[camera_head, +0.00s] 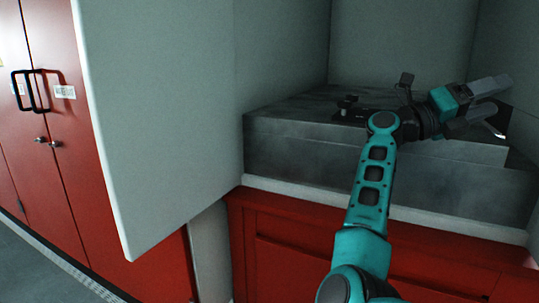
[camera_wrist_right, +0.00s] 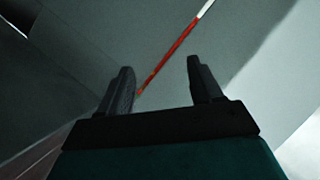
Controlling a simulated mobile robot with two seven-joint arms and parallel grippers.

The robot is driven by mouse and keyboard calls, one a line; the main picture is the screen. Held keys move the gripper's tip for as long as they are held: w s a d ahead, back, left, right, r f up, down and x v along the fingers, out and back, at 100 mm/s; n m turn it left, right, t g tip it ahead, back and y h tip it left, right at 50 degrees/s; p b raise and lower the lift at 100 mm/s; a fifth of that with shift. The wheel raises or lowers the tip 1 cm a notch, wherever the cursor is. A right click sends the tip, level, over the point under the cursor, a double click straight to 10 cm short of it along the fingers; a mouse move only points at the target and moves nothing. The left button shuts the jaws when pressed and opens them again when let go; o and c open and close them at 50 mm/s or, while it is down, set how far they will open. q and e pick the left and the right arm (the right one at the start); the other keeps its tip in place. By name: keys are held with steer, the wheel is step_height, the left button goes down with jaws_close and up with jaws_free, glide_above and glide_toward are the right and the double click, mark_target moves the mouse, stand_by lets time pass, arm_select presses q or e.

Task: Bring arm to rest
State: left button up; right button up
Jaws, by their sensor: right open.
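My right arm (camera_head: 370,190) is teal and reaches up from the bottom of the head view. Its right gripper (camera_head: 502,107) is at the upper right, in front of or over the grey stone-like block. The jaws are open, with the two grey fingers spread and nothing seen between them. In the right wrist view the gripper (camera_wrist_right: 160,68) shows two dark fingers apart, with a grey surface beyond. My left gripper is not in view.
A grey stepped block (camera_head: 300,155) lies on a white ledge above a red cabinet (camera_head: 310,262). A small dark fitting (camera_head: 347,105) is on the block. A pale panel (camera_head: 160,120) stands left of the arm. Red doors (camera_head: 50,130) with a black handle are far left.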

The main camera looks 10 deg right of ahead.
steer(key=w+a+f+n+t+h+p, duration=0.1)
steer(key=w+a+f+n+t, duration=0.3)
steer(key=n+t, duration=0.8)
steer(key=w+a+f+n+t+h+p, duration=0.1)
steer(key=w+a+f+n+t, duration=0.3)
steer(key=n+t, duration=0.7)
steer(key=a+f+n+t+y, duration=0.7)
steer(key=a+f+n+y, duration=0.3)
steer(key=f+n+y, duration=0.55)
steer(key=s+a+f+n+g+y+p, duration=0.1)
steer(key=s+a+f+n+g+y, duration=0.3)
steer(key=f, duration=0.4)
steer(key=s+a+f+n+g+y+p, duration=0.1)
steer(key=s+a+f+n+g+y, duration=0.1)
steer(key=s+a+f+n+y, duration=0.45)
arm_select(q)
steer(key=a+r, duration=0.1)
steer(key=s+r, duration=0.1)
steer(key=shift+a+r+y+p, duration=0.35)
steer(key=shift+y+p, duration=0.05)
arm_select(e)
steer(key=s+a+f+g, duration=0.2)
steer(key=s+f+g, duration=0.1)
steer(key=s+f, duration=0.3)
steer(key=s+a+f+n+g+h, duration=0.1)
steer(key=s+a+f+g, duration=0.1)
steer(key=s+f, duration=0.3)
steer(key=shift+s+f+g, duration=0.35)
steer(key=shift+s+g, duration=0.15)
steer(key=shift+s, duration=0.05)
